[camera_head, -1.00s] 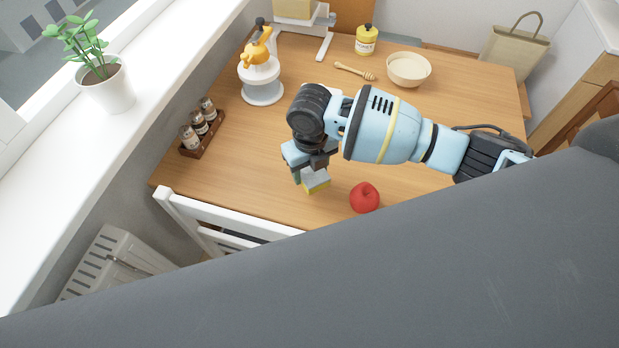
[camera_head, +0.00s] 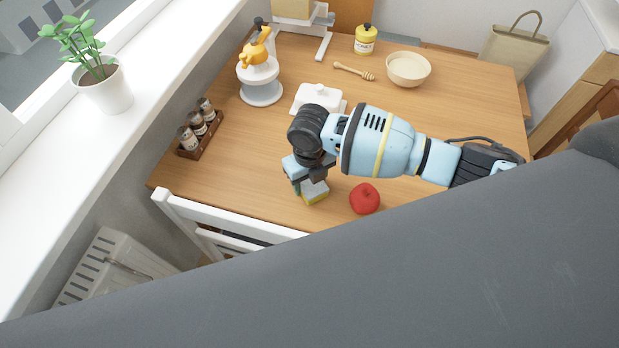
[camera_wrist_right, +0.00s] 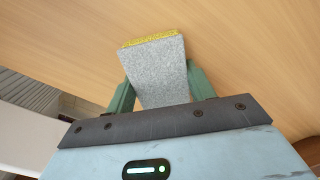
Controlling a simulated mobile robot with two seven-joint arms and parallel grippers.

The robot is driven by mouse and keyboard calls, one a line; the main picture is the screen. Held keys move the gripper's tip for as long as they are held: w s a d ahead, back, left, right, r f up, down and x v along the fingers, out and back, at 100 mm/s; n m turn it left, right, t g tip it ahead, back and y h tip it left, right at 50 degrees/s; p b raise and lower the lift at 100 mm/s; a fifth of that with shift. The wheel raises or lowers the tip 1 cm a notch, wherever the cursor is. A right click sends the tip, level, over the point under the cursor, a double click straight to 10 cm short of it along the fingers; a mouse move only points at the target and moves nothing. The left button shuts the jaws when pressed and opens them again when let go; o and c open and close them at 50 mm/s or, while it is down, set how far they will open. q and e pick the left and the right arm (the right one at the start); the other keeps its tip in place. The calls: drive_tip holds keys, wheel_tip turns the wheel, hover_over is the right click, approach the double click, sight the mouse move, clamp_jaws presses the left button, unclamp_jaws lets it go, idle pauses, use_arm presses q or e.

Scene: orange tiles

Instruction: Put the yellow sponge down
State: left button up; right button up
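The yellow sponge (camera_head: 316,192), with a grey face and a yellow layer, is at my right gripper (camera_head: 308,184), above or on the wooden table near its front edge. In the right wrist view the sponge (camera_wrist_right: 158,70) sits between the two green fingers of the right gripper (camera_wrist_right: 160,90), which appear to touch its sides. Whether the sponge touches the table cannot be told. My left gripper is not in view.
A red apple-like object (camera_head: 364,198) lies just right of the sponge. A white butter dish (camera_head: 319,98) stands behind my right arm. A spice rack (camera_head: 201,136), juicer (camera_head: 260,82), honey dipper (camera_head: 354,71) and bowl (camera_head: 408,68) are farther off. A white chair (camera_head: 225,222) borders the front edge.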

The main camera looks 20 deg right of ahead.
drive_tip(key=o, duration=0.4)
drive_tip(key=shift+o, duration=0.2)
drive_tip(key=shift+r, duration=0.15)
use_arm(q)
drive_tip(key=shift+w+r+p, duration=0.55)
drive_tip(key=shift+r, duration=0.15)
use_arm(e)
wheel_tip(320, 180, up, 12)
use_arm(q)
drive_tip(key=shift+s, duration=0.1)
